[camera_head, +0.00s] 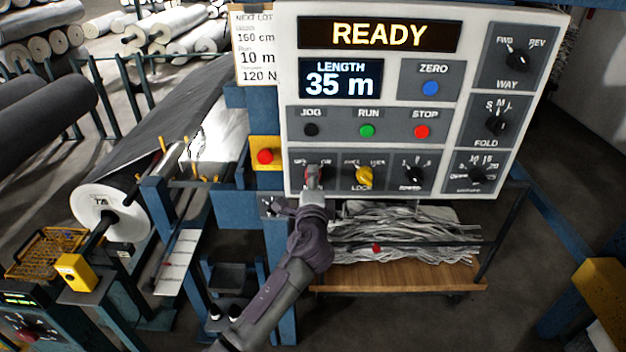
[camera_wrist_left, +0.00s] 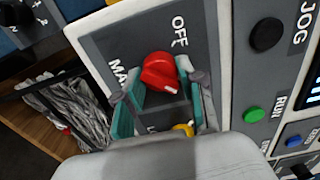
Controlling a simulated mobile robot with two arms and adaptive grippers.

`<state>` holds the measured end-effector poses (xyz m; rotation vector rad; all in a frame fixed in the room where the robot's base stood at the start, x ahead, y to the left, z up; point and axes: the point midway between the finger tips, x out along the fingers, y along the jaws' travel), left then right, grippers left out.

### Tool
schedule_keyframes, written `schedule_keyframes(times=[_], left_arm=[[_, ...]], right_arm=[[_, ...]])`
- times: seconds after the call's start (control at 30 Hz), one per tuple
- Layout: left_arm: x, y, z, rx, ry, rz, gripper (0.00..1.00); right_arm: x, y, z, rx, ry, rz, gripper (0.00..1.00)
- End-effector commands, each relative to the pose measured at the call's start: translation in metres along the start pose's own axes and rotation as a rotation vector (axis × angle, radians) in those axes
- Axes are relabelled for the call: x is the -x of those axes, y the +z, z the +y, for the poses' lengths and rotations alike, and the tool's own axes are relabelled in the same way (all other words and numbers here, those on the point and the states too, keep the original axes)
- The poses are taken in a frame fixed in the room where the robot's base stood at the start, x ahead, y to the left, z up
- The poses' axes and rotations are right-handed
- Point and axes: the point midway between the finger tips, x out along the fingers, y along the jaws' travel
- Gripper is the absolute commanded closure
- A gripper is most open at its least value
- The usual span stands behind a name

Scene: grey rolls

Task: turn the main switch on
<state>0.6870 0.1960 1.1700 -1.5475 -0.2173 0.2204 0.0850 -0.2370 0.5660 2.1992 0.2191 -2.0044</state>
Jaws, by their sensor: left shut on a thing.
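The main switch is a red rotary knob (camera_wrist_left: 160,72) on a grey plate at the lower left of the control panel. It also shows in the head view as a bit of red (camera_head: 320,172), mostly hidden by my gripper. My left gripper (camera_head: 314,170) is shut on this knob, with one teal-padded finger on each side in the wrist view. The knob's white mark is on its lower right in the wrist view, away from the "OFF" lettering. A finger hides part of the plate. My right gripper is not in view.
The panel (camera_head: 388,208) shows "READY" and "35 m". A yellow knob (camera_head: 364,175) sits close right of the main switch. A red button on a yellow box (camera_head: 265,156) is close left. Black knobs and coloured buttons fill the rest. A wooden shelf (camera_head: 400,279) is below.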

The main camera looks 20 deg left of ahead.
Motion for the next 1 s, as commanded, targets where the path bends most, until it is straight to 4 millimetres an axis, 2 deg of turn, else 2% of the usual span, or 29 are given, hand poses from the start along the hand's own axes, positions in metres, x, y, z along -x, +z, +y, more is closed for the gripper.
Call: schedule_keyframes(times=[0.33, 0.37, 0.5, 0.83, 1.0], left_arm=[[-0.001, 0.001, -0.002, -0.006, -0.004, -0.002, 0.96], [-0.001, 0.001, -0.002, -0.005, -0.004, -0.002, 0.56], [-0.001, 0.001, -0.002, -0.004, -0.003, -0.002, 0.35], [0.002, 0.000, 0.000, -0.003, -0.001, 0.000, 0.35], [0.023, 0.000, 0.001, -0.002, -0.001, 0.000, 0.35]], right_arm=[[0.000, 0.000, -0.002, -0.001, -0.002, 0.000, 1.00], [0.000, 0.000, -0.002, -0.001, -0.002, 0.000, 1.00], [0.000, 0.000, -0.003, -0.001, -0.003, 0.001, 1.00], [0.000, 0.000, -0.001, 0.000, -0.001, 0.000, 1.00], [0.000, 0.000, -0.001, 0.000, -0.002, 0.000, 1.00]])
